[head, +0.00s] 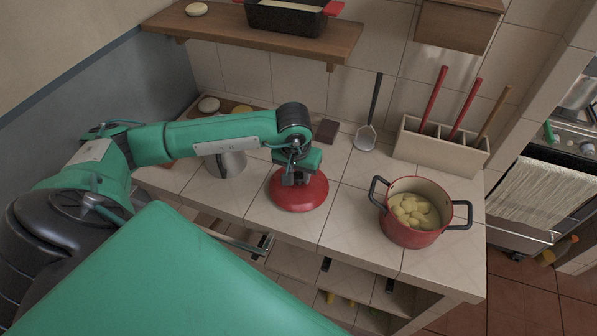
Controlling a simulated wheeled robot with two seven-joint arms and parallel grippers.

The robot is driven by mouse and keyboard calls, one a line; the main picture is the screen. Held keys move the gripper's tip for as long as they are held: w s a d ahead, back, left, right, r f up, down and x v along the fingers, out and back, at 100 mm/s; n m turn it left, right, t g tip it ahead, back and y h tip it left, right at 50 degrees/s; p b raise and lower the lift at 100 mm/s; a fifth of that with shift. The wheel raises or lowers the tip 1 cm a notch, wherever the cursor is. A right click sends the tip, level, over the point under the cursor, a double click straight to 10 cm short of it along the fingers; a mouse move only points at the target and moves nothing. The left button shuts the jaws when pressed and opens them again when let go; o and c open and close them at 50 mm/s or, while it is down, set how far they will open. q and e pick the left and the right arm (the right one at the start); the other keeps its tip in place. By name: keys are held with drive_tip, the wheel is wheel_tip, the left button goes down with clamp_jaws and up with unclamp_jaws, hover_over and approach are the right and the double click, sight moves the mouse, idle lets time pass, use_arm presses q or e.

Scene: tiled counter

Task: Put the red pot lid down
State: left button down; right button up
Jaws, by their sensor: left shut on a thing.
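The red pot lid (300,196) is a round red disc over the middle of the tiled counter. My left gripper (296,178) is above its centre and shut on it; the knob and fingertips are mostly hidden by the wrist. I cannot tell whether the lid touches the counter. The red pot (408,238) stands uncovered to the right of the lid, with dark handles and several pale yellow potatoes (414,212) inside.
A metal pot (226,163) stands left of the lid, partly behind my arm. A skimmer (366,136) and a utensil box (440,152) are at the back right. A wooden shelf (240,38) hangs above.

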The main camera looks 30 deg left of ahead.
use_arm(q)
drive_tip(key=shift+f, duration=0.1)
drive_tip(key=shift+f, duration=0.1)
drive_tip(key=c, duration=1)
unclamp_jaws()
drive_tip(key=shift+c, duration=0.2)
